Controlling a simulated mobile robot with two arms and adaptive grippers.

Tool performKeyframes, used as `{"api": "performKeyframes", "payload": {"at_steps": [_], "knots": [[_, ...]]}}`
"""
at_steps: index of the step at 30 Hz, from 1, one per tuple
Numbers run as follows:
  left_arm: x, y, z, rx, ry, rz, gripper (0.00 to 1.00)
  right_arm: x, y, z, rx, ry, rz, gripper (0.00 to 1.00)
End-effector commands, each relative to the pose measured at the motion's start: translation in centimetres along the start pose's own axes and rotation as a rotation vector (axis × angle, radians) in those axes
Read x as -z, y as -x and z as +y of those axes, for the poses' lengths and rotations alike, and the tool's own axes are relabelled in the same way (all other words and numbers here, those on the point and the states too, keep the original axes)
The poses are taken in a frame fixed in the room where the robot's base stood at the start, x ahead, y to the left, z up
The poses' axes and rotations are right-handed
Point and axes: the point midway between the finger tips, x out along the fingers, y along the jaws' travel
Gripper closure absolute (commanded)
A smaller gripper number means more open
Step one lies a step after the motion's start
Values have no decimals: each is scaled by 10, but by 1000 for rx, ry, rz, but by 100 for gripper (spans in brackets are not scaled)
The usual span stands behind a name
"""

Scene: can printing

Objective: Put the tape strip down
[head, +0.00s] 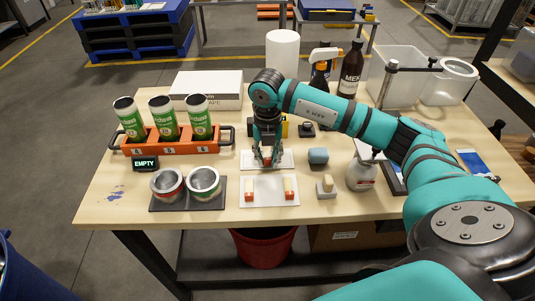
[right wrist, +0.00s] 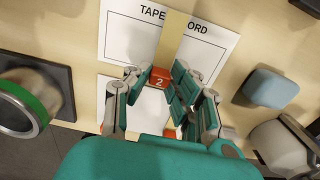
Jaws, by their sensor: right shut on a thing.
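My right gripper (head: 267,163) is over the white tape record card (head: 287,159). It is shut on the red end, marked 2, of a tape strip; this red end (right wrist: 159,78) shows between the fingertips in the right wrist view. The strip's tan length (right wrist: 175,38) runs across the printed card (right wrist: 215,45). I cannot tell whether the strip touches the card. My left gripper is not in view.
An orange rack (head: 152,147) with three green cans stands at the left. Two open cans sit on a dark mat (head: 215,204). A blue-grey block (head: 318,157), a small stamp-like block (head: 326,187) and a white bottle (head: 360,174) stand to the right.

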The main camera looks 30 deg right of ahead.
Motion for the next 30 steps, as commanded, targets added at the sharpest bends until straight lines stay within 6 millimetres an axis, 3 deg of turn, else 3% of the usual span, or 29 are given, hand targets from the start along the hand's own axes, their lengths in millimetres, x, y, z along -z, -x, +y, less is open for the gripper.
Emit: {"api": "performKeyframes", "payload": {"at_steps": [11, 12, 17, 25, 30], "knots": [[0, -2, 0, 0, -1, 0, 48, 0, -8, 0, -1, 0, -1, 93], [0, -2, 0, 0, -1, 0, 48, 0, -8, 0, -1, -1, -1, 78], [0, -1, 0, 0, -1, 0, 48, 0, -6, 0, -1, -1, -1, 57], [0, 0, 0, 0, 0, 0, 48, 0, -5, 0, -1, -1, -1, 56], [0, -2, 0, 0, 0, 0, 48, -1, 7, 1, -4, 0, -4, 56]]}}
